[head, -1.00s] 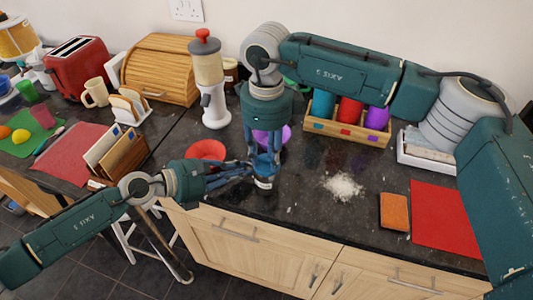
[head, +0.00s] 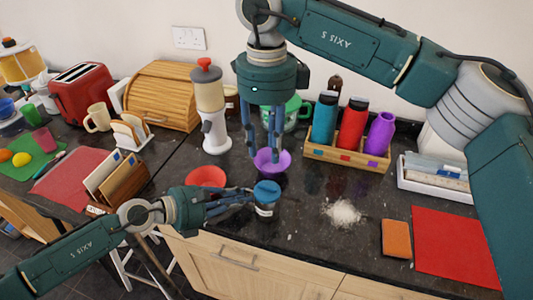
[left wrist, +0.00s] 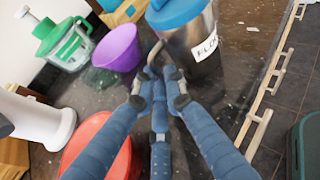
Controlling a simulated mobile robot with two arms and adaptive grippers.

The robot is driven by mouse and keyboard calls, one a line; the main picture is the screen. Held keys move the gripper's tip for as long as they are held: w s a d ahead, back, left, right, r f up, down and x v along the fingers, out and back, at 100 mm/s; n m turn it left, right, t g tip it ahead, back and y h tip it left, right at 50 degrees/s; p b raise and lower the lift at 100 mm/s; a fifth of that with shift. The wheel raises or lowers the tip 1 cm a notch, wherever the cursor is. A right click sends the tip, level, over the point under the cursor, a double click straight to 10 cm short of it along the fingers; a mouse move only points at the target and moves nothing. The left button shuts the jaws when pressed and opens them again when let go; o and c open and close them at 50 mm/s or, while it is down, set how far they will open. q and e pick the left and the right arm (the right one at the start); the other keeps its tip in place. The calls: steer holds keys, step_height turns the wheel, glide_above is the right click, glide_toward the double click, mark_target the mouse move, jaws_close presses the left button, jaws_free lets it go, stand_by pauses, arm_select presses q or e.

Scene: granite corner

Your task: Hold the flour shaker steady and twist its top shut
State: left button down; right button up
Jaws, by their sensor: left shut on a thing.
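The flour shaker (head: 265,209) stands on the dark counter near its front edge, upright, with its blue top (head: 267,188) seated on it. In the left wrist view the steel shaker body (left wrist: 203,50) shows part of a white label. My right gripper (head: 265,152) points down, open and empty, above and apart from the top. How tight the top sits cannot be told.
Spilled flour (head: 343,213), an orange sponge (head: 396,239) and a red mat (head: 455,248) lie to the right. A wooden rack (head: 346,156) of bottles stands behind.

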stand_by(0.3)
arm_select(q)
steer(key=c, duration=1.7)
jaws_free()
